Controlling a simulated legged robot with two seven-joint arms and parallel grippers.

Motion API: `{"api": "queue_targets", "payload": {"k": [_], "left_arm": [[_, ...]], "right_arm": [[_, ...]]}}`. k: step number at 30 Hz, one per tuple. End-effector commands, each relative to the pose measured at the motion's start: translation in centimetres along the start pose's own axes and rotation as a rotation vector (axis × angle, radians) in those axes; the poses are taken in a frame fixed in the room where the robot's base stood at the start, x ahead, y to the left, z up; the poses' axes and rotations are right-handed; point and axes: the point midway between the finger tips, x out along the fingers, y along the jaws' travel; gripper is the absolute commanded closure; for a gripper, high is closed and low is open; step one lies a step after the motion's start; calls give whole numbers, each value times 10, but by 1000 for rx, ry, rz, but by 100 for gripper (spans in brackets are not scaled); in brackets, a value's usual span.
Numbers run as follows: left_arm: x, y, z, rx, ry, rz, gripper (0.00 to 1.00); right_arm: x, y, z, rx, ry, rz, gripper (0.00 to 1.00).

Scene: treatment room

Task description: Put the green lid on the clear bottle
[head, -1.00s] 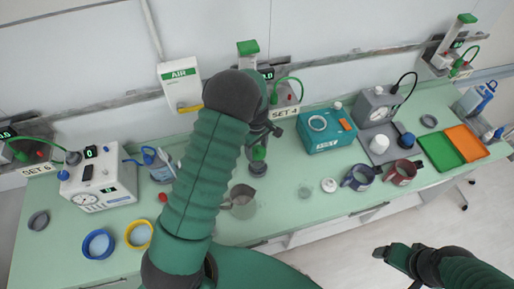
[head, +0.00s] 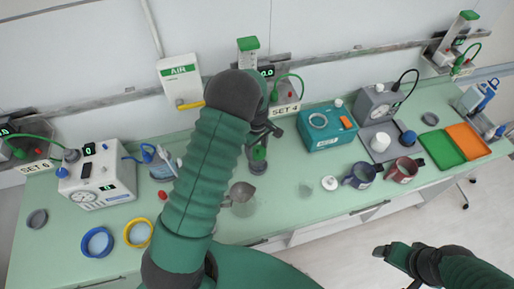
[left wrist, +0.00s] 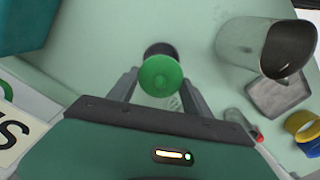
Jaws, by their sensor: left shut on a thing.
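The green lid (left wrist: 160,75) is held between the two fingers of my left gripper (left wrist: 158,92) in the left wrist view. In the head view the lid (head: 259,153) shows as a small green piece below my left gripper (head: 259,143). A dark round thing (left wrist: 160,49) shows just past the lid; I cannot tell whether they touch. A clear vessel with a dark grey top (left wrist: 262,45) stands beside the gripper, also seen in the head view (head: 242,194); I cannot tell whether it is the clear bottle. My right gripper (head: 384,252) is off the bench's front, its jaws unclear.
A teal box (head: 326,125) and a white round piece (head: 329,183) are right of the lid. Two mugs (head: 404,169) stand farther right. Blue (head: 97,242) and yellow (head: 138,232) rings lie at the left. My left arm hides part of the bench.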

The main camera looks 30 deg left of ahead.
Motion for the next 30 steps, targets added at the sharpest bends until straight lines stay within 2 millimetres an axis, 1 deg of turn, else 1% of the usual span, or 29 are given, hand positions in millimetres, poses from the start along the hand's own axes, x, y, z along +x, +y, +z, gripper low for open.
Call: {"api": "queue_targets", "payload": {"k": [4, 24, 25, 30], "left_arm": [[4, 0, 0, 0, 0, 1, 81], [4, 0, 0, 0, 0, 1, 81], [4, 0, 0, 0, 0, 1, 40], [4, 0, 0, 0, 0, 0, 18]], "right_arm": [[2, 0, 1, 0, 0, 0, 21], [1, 0, 0, 0, 0, 0, 21], [1, 0, 0, 0, 0, 0, 21], [1, 0, 0, 0, 0, 0, 21]]}}
